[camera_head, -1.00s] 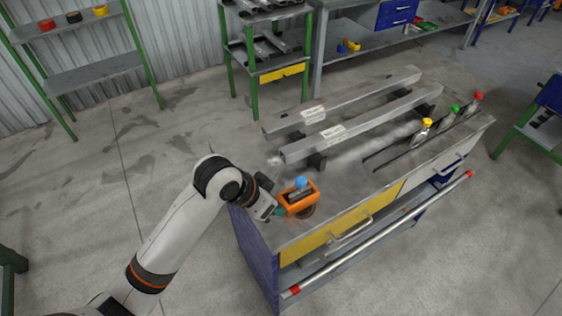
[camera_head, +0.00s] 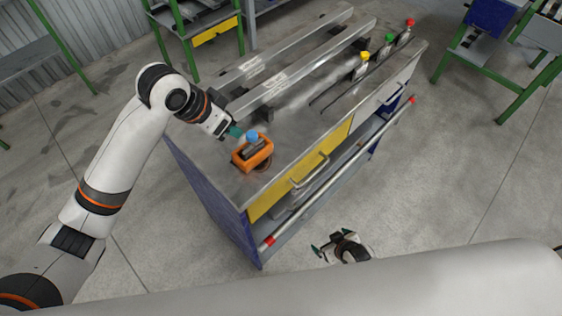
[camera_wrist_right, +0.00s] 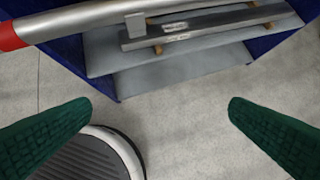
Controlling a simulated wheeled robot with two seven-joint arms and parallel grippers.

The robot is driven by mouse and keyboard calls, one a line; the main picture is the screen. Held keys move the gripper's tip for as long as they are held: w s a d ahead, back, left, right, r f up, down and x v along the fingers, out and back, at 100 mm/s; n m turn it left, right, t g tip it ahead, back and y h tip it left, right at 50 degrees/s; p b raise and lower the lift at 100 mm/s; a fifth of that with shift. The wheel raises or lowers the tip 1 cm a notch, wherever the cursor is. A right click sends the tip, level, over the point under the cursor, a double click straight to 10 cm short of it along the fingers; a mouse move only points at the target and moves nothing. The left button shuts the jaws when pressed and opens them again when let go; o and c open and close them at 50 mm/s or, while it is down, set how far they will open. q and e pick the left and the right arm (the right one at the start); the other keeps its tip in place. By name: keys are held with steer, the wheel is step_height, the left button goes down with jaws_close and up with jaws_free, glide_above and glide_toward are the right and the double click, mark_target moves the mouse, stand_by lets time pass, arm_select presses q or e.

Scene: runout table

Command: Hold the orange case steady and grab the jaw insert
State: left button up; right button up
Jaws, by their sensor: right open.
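The orange case (camera_head: 264,158) stands on the near left part of the grey table top. A dark grey piece sits in it, perhaps the jaw insert (camera_head: 256,149), with a blue ball (camera_head: 252,136) at its far side. My left gripper (camera_head: 236,131) is just beyond and left of the case, close to the blue ball. It seems apart from the case; its finger opening is too small to tell.
A rail (camera_head: 340,175) with red ends runs along the table's front, below a yellow drawer (camera_head: 270,200). Long metal bars (camera_head: 300,75) lie at the back of the top. Bottles with yellow, green and red caps (camera_head: 363,66) stand at the right. A lower shelf (camera_wrist_right: 180,70) holds a bar.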

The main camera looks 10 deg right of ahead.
steer(key=w+a+r+t+y, duration=0.1)
steer(key=w+a+r, duration=0.1)
steer(key=r, duration=0.3)
steer(key=w+a+r+n+t+y, duration=0.1)
steer(key=w+a+r, duration=0.1)
steer(key=w+r, duration=0.3)
steer(key=w+a+r+t, duration=0.1)
steer(key=w+a+r, duration=0.2)
steer(key=r, duration=0.4)
steer(key=shift+w+n+y, duration=0.15)
steer(key=shift+n+y, duration=0.25)
steer(key=n+t+y, duration=0.2)
steer(key=y, duration=0.2)
glide_toward(255, 150)
steer(key=x, duration=1.1)
steer(key=shift+w+f, duration=0.1)
steer(key=shift+f, duration=0.05)
